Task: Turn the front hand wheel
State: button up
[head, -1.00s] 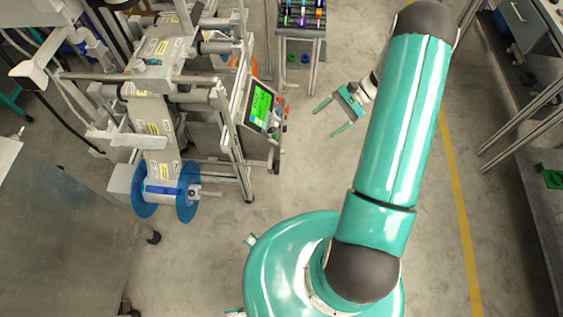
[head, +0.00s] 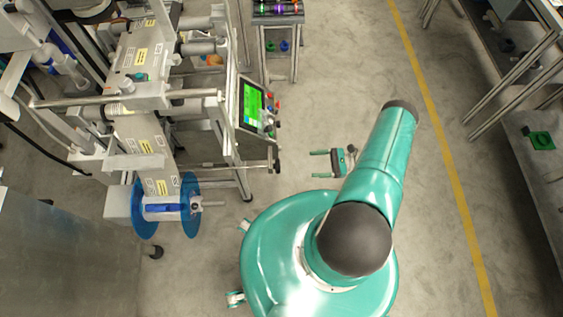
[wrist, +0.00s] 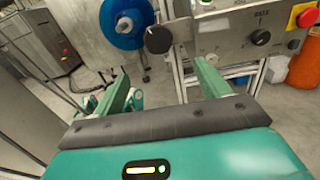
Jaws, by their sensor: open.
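The front hand wheel is a dark round knob (head: 277,160) at the end of a rod on the machine's right side. In the wrist view a black round knob (wrist: 158,40), which looks like this wheel, stands ahead of my gripper, near the middle between the two fingers. My gripper (head: 314,164) is open and empty, its green fingers pointing left toward the wheel, with a gap of bare floor between them. In the wrist view my gripper (wrist: 161,72) shows both fingers spread apart. Neither finger appears to touch the wheel.
A control panel with a green screen (head: 252,103) stands above the wheel. A blue reel (head: 190,205) sits at the machine's lower left. A red emergency button (wrist: 308,17) and an orange cylinder (wrist: 304,70) show at right. The floor right of my gripper is clear.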

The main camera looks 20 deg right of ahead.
aim_at(277, 166)
jog(key=x, duration=1.3)
jog(key=shift+a, duration=0.15)
jog(key=shift+s, duration=0.1)
jog(key=shift+c, duration=0.2)
jog(key=c, duration=0.9)
